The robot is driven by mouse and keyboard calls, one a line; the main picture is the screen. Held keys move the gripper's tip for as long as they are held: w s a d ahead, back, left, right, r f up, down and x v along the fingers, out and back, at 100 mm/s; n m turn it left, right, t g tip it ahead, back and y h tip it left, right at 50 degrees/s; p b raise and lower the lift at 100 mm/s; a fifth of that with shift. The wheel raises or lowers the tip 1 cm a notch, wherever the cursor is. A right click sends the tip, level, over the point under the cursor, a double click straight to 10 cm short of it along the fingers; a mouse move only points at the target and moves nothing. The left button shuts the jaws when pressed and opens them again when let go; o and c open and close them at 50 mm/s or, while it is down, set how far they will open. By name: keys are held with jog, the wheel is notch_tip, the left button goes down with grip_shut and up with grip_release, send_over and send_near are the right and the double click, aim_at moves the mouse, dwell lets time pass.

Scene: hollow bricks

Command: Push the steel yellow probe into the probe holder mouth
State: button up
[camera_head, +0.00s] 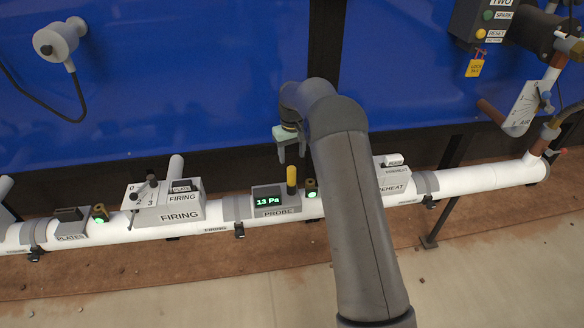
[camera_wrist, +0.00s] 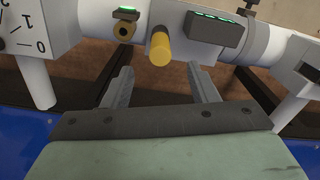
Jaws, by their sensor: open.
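In the wrist view the yellow probe (camera_wrist: 160,50) points toward the camera from a grey mount (camera_wrist: 164,17). The holder mouth is not clearly visible; the probe's far end is hidden at the mount. My gripper (camera_head: 291,158) is above and behind the probe in the head view. In the wrist view my gripper (camera_wrist: 163,80) has its fingers spread apart, with nothing between them. The probe lies just beyond the fingertips, roughly centred.
A brass fitting with a green light (camera_head: 311,190) sits right beside the probe. The display (camera_head: 268,200) reads 13 Pa. The FIRING box (camera_head: 165,207) with levers is at left. A blue wall (camera_head: 200,90) stands behind the pipe (camera_head: 465,180).

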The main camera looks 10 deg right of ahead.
notch_tip(320, 180, up, 6)
jog(key=shift+r, duration=0.2)
dwell(0.4)
jog(key=s+r+p, duration=0.3)
jog(key=s+r, duration=0.7)
jog(key=s+r+m+p, duration=0.1)
jog(key=s+p, duration=0.1)
jog(key=s, duration=1.5)
jog(key=s+a+r+m+p, duration=0.1)
jog(key=s+r+p, duration=0.1)
jog(key=s, duration=1.5)
jog(key=shift+s+r+p, duration=0.15)
jog(key=shift+r+p, duration=0.1)
jog(key=shift+p, duration=0.45)
jog(key=shift+a, duration=0.1)
